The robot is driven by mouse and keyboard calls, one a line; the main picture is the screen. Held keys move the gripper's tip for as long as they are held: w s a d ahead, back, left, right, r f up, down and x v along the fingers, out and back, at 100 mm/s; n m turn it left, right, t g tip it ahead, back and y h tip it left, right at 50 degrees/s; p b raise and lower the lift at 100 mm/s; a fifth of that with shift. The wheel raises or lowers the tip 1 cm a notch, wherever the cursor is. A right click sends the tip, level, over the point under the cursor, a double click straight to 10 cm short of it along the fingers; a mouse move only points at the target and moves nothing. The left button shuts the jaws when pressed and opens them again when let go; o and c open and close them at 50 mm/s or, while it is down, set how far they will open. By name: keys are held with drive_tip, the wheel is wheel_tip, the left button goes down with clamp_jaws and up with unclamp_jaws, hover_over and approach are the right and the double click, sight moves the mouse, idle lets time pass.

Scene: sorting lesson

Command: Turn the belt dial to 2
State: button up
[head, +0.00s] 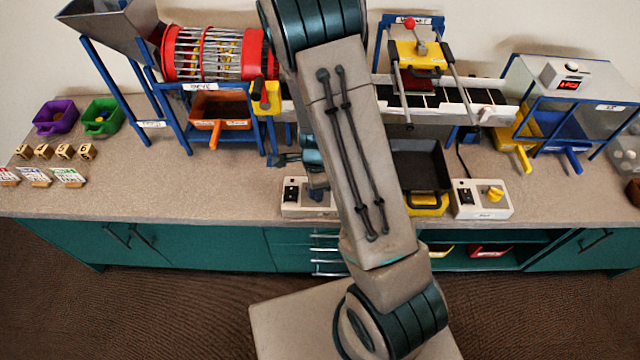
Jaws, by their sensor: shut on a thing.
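A white control box (298,208) stands near the counter's front edge, left of my arm, with a black switch on its left part. The box labels are too small to read. The conveyor belt (450,100) runs behind, under a yellow press-like unit (415,55).
A red drum sieve (215,55) with a grey hopper (110,22) stands at back left. A black tray (418,165) sits between the boxes. A blue-framed station (570,110) is at right.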

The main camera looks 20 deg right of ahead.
drive_tip(key=m, duration=0.2)
drive_tip(key=m+p, duration=0.2)
drive_tip(key=m, duration=0.1)
drive_tip(key=shift+s+a+f+m, duration=0.1)
drive_tip(key=shift+s+a+m, duration=0.2)
idle(0.5)
drive_tip(key=o, duration=1)
drive_tip(key=shift+c, duration=0.2)
drive_tip(key=shift+w, duration=0.1)
drive_tip(key=shift+d, duration=0.1)
drive_tip(key=shift+w+r+p, duration=0.1)
drive_tip(key=shift+r+p, duration=0.1)
drive_tip(key=shift+p, duration=0.1)
wheel_tip(320, 180, up, 14)
drive_tip(key=p, duration=0.3)
drive_tip(key=shift+f, duration=0.25)
